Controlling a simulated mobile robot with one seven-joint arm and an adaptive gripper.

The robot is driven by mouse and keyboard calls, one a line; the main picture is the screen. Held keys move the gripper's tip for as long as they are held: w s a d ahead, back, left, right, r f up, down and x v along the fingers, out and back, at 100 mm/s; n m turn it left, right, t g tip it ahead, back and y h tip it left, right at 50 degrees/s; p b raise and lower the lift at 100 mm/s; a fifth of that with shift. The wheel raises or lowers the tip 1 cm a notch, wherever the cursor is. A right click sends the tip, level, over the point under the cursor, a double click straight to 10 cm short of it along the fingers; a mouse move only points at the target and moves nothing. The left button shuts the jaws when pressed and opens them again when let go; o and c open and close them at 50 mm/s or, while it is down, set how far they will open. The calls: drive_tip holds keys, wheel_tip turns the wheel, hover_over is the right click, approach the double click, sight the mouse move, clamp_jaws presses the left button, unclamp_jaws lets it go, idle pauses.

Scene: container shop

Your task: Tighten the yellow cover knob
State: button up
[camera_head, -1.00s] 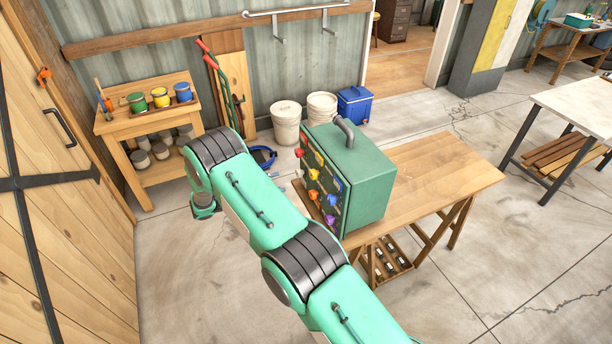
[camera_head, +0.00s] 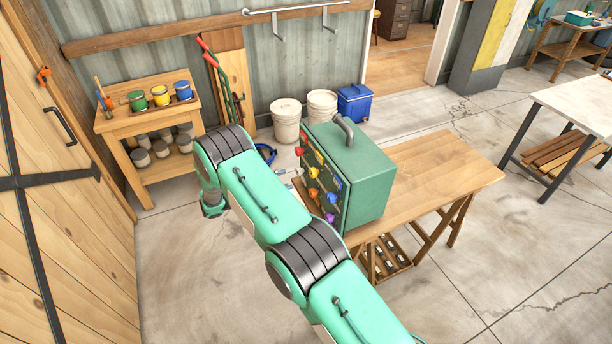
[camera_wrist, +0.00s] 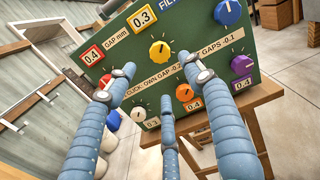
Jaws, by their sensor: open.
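The yellow knob (camera_wrist: 160,53) sits on the green front panel of a box, in the upper middle of the wrist view.
Around the yellow knob are a blue knob (camera_wrist: 228,12), an orange knob (camera_wrist: 184,92), a purple knob (camera_wrist: 241,65), a white knob (camera_wrist: 138,114) and a partly hidden red knob (camera_wrist: 104,81). The wooden table (camera_head: 440,180) is bare right of the box.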

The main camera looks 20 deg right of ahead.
sight(311, 174)
drive_tip(key=d+p, duration=0.1)
drive_tip(key=d, duration=0.9)
drive_tip(key=shift+d, duration=0.25)
drive_tip(key=shift+c, duration=0.5)
drive_tip(key=c, duration=1.1)
